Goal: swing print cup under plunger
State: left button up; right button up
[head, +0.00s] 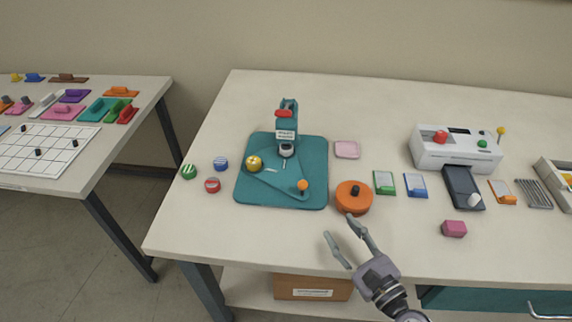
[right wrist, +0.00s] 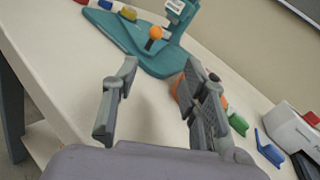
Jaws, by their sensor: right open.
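A teal press (head: 286,130) stands upright at the back of its teal base plate (head: 318,150), with a red part on top and a plunger below its head. A gold print cup (head: 254,163) sits on the left of the plate, at one end of a flat teal swing arm. An orange knob (head: 302,185) stands at the arm's front right end; it also shows in the right wrist view (right wrist: 155,32). My right gripper (head: 343,242) is open and empty over the table's front edge, in front of the press. My left gripper is not in view.
An orange round tool (head: 353,198) with a black knob lies between my right gripper and the plate's right side. Green (head: 384,183) and blue (head: 415,186) cards, a magenta block (head: 454,228) and a white machine (head: 456,150) are to the right. Small pots (head: 212,185) stand left.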

aim_at(304, 189)
jog(key=shift+w+a+f+n, duration=0.2)
jog(key=shift+w+a+n, duration=0.2)
jog(key=shift+n, duration=0.2)
jog(key=shift+r, duration=0.15)
jog(key=shift+w+a+r+p, duration=0.4)
jog(key=shift+w+p, duration=0.2)
jog(key=shift+p, duration=0.1)
jog(key=p+x, duration=0.1)
jog(key=x, duration=0.3)
jog(key=shift+a+f, duration=0.1)
jog(key=x, duration=0.7)
jog(key=shift+f+p, duration=0.1)
jog(key=shift+p, duration=0.25)
jog(key=shift+x, duration=1.1)
jog(key=shift+w+a+f, duration=0.1)
jog(key=shift+w+a, duration=0.2)
jog(key=shift+w, duration=0.1)
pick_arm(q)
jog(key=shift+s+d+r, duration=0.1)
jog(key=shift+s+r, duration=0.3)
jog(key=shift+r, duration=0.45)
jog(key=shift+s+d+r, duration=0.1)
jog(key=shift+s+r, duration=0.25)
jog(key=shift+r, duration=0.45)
pick_arm(e)
grip_shut()
